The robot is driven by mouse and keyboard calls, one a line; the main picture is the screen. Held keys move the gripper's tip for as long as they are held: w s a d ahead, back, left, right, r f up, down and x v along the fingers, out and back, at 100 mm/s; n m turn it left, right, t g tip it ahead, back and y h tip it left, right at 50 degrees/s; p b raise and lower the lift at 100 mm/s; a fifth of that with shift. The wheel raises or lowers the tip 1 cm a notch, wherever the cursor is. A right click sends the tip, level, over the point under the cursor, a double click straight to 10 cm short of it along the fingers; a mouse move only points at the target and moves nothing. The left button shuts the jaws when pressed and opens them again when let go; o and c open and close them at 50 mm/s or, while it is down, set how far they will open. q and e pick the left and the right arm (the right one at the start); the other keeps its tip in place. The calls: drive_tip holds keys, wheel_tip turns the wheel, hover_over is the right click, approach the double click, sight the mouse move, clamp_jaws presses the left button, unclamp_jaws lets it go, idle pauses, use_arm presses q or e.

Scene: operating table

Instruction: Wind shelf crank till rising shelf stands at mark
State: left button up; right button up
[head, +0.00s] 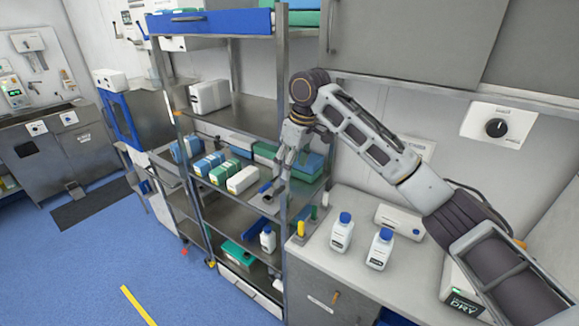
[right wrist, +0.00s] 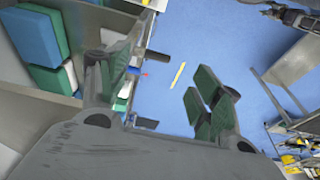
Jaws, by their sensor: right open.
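A metal shelf rack stands mid-picture in the head view. Its middle shelf (head: 222,207) carries white, blue and green boxes; I cannot tell for sure whether this is the rising shelf. My right gripper (head: 277,187) is open, pointing down beside the rack's front right post. A small dark handle-like part (head: 268,197) lies by its fingertips, possibly the crank; touching or apart is unclear. In the right wrist view, the open fingers (right wrist: 160,92) have a dark cylinder (right wrist: 152,58) near the left finger. No height mark is clearly readable. My left gripper is out of view.
White bottles with blue caps (head: 342,232) stand on the counter (head: 325,262) right of the rack. A yellow-topped item (head: 300,230) is at the rack's right post. Wall cabinets (head: 405,40) hang above my right arm. Blue floor (head: 75,265) lies open at left.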

drive_tip(key=shift+v, duration=1.25)
drive_tip(key=shift+s+d, duration=0.1)
drive_tip(key=shift+r, duration=0.1)
drive_tip(key=v, duration=1.1)
drive_tip(key=shift+r, duration=0.4)
drive_tip(key=shift+f, duration=0.1)
